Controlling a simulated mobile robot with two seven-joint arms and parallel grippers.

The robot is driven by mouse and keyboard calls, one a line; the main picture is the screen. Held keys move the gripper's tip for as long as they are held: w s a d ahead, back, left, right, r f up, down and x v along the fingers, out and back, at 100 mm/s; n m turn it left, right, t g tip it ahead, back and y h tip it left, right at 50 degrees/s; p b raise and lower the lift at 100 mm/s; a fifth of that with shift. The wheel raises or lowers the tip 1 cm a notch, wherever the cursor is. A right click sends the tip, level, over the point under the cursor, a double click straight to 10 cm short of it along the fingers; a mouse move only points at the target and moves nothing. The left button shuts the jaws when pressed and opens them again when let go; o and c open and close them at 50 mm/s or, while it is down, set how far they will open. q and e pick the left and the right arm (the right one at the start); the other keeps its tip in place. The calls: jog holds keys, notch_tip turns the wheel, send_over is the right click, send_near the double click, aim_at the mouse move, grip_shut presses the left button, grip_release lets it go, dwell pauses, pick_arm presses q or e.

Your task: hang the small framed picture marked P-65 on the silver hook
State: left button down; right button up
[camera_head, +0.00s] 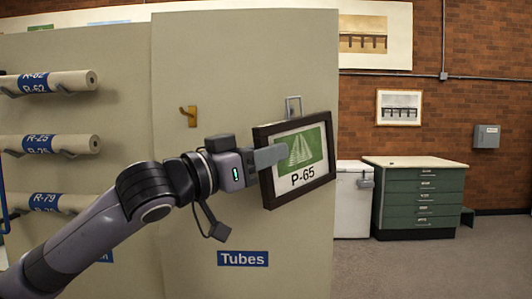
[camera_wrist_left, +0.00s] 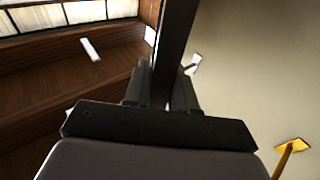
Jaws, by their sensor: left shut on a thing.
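The small framed picture P-65 (camera_head: 303,180) has a dark frame and a green image above its label. My left gripper (camera_head: 268,157) is shut on its left side and holds it upright, slightly tilted, in front of the beige panel. In the left wrist view the frame (camera_wrist_left: 176,40) is a dark bar seen edge-on between the fingers (camera_wrist_left: 168,88). The silver hook (camera_head: 293,104) shows just above the frame's top edge; its lower part is hidden behind the frame. I cannot tell whether they touch. My right gripper is out of view.
A brass hook (camera_head: 188,117) sits on the panel (camera_head: 230,60) left of the silver one. A "Tubes" label (camera_head: 243,258) is below. Rolled tubes (camera_head: 45,145) rest on pegs at the left. A white box (camera_head: 353,205) and green drawer cabinet (camera_head: 418,200) stand at the right.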

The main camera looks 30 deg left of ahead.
pick_arm(q)
jog(key=shift+w+a+r+p, duration=0.1)
jog(key=shift+w+a+p, duration=0.35)
jog(key=shift+w, duration=0.3)
jog(key=shift+w+a+r+p, duration=0.1)
jog(key=shift+w+a+p, duration=0.25)
jog(key=shift+w+a, duration=0.3)
dwell(0.9)
jog(key=shift+w+a+f+p, duration=0.2)
jog(key=shift+w+a+p, duration=0.25)
jog(key=shift+w, duration=0.2)
dwell(0.7)
jog(key=shift+f+b, duration=0.55)
jog(key=shift+f, duration=0.15)
dwell(0.6)
dwell(0.4)
jog(key=c, duration=1.2)
grip_release()
jog(key=shift+c, duration=0.2)
jog(key=o, duration=0.5)
jog(key=shift+w+f, duration=0.1)
jog(key=shift+d, duration=0.1)
